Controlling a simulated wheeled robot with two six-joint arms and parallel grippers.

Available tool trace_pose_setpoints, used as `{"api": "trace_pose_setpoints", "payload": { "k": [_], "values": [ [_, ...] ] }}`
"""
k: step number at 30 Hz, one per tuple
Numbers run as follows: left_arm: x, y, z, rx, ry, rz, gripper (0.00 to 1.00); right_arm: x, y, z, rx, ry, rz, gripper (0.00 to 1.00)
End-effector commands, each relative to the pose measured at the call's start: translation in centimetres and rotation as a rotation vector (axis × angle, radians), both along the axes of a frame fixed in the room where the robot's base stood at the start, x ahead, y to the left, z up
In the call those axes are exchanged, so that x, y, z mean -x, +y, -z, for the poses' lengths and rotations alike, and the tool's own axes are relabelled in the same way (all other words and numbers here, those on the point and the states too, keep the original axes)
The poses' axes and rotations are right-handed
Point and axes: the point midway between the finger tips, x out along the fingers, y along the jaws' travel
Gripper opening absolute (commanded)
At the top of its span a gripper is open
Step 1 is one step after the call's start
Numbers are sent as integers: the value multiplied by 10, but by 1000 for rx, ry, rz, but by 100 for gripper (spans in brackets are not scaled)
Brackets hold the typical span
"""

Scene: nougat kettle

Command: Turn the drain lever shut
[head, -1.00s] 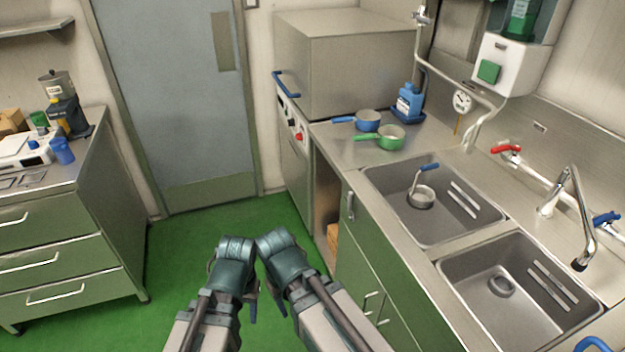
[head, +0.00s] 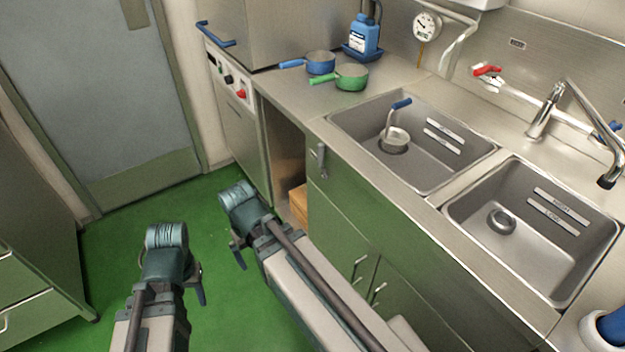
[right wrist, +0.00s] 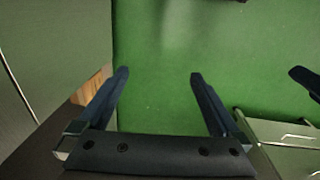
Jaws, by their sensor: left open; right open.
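A grey metal lever (head: 320,160) hangs upright on the counter's front edge, before the left sink (head: 345,125); it looks like the drain lever. Inside the left sink, a small round metal piece with a blue-tipped handle (head: 400,104) stands at the drain. My right gripper (head: 240,225) is low over the green floor, left of and below the lever, touching nothing. In the right wrist view its two fingers (right wrist: 157,78) are apart and empty. My left gripper (head: 178,275) is open further left over the floor, also empty; its fingers are partly hidden.
The right sink (head: 455,215) has an open-looking drain ring. A blue pan (head: 320,62) and a green pan (head: 351,77) stand on the counter behind the left sink. Cabinet doors (head: 345,235) with handles lie below. The green floor (head: 110,230) is clear.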

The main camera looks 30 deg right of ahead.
Motion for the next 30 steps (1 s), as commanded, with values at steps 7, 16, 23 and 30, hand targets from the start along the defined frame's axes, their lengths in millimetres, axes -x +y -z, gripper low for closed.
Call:
{"api": "trace_pose_setpoints", "payload": {
  "k": [7,16,23,30],
  "values": [
    [0,0,69,0,0,0,50,-20,-43,67,85,-19,59,100],
    [0,0,92,0,0,0,50,-51,-106,59,498,-12,37,100],
    [0,0,91,0,0,0,50,-82,-127,-7,919,-34,10,100],
    [0,0,91,0,0,0,50,-106,-112,-91,1330,-105,33,100]
  ]
}}
